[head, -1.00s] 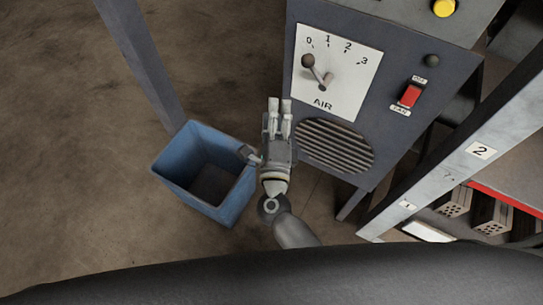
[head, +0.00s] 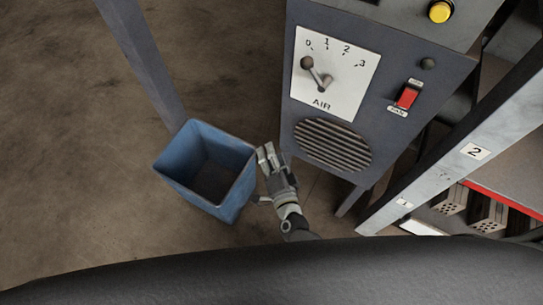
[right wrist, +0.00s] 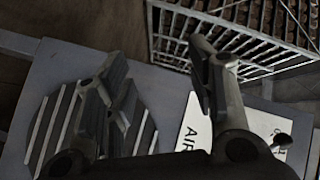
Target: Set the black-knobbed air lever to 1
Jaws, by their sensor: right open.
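The air lever (head: 317,73) is on a white AIR plate (head: 343,90) on the front of a grey machine cabinet. Its dark knob (head: 307,62) is at the upper left, by the 0 mark; the numbers run 0, 1, 2, 3 to the right. My right gripper (head: 267,156) is open and empty, below and left of the plate, between the cabinet and a blue bin. In the right wrist view its spread fingers (right wrist: 158,62) stand before the cabinet front, with the AIR plate (right wrist: 198,122) partly hidden behind the right finger. My left gripper is out of view.
The blue bin (head: 222,207) stands close left of my right gripper. A round grille (head: 333,146) is below the plate, and a red fan switch (head: 407,97) is to its right. A numbered rack (head: 440,160) stands at right. A wire crate (right wrist: 240,35) shows in the wrist view.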

